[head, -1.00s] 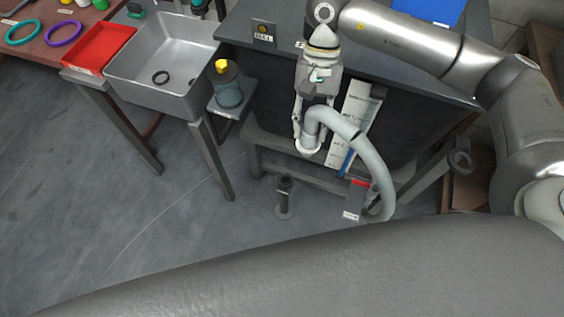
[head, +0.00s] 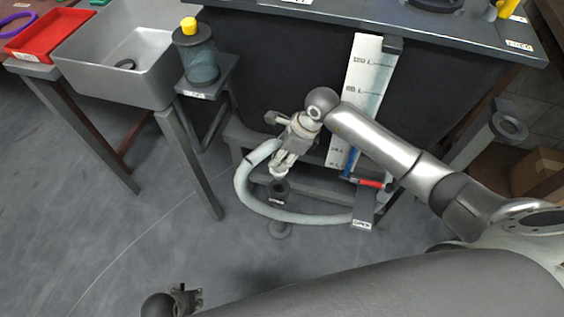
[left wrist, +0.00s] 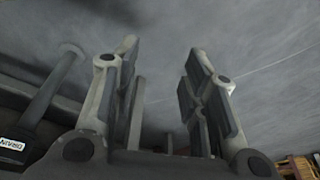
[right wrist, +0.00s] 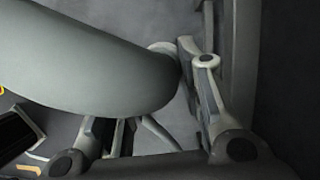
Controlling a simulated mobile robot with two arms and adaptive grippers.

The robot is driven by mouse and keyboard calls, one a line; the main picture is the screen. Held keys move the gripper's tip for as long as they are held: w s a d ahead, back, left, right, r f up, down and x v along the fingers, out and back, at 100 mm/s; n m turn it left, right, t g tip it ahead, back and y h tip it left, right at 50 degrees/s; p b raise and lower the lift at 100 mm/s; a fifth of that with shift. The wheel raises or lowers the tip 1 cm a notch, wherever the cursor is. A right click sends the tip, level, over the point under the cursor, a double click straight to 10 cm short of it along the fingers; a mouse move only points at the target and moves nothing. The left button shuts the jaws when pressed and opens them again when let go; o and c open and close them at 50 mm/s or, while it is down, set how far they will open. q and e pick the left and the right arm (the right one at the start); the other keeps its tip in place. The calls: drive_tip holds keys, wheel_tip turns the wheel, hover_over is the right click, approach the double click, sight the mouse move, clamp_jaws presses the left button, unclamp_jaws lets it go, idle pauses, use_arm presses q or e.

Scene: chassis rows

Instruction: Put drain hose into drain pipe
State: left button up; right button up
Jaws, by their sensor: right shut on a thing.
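The pale grey drain hose (head: 243,193) loops from the valve at the tank's lower right round to the left and up to my right gripper (head: 281,167). That gripper is shut on it near its end, and the hose also fills the left of the right wrist view (right wrist: 85,65). The dark drain pipe (head: 279,190) stands upright on the floor, its top just below the gripper. I cannot tell if the hose end touches or enters it. The pipe also shows in the left wrist view (left wrist: 52,85). My left gripper (left wrist: 160,85) is open and empty, low at the head view's bottom (head: 198,298).
The black tank with a white level scale (head: 362,80) stands behind the pipe. A red-handled valve (head: 370,183) is at its lower right. A grey sink (head: 110,45) and a yellow-capped jar (head: 198,58) are at upper left. The floor left of the pipe is clear.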

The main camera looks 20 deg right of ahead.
drive_tip(key=shift+f, duration=0.35)
wheel_tip(320, 180, down, 4)
drive_tip(key=b, duration=0.3)
drive_tip(key=shift+r, duration=0.15)
use_arm(q)
wheel_tip(320, 180, up, 12)
drive_tip(key=w, duration=0.1)
drive_tip(key=shift+t, duration=0.3)
use_arm(e)
drive_tip(key=shift+f, duration=0.2)
use_arm(q)
drive_tip(key=shift+a+f, duration=0.1)
drive_tip(key=shift+f, duration=0.05)
drive_tip(key=shift+w+r, duration=0.1)
drive_tip(key=shift+r, duration=0.1)
drive_tip(key=shift+r+b, duration=0.1)
drive_tip(key=shift+b, duration=0.25)
use_arm(e)
drive_tip(key=shift+f, duration=0.15)
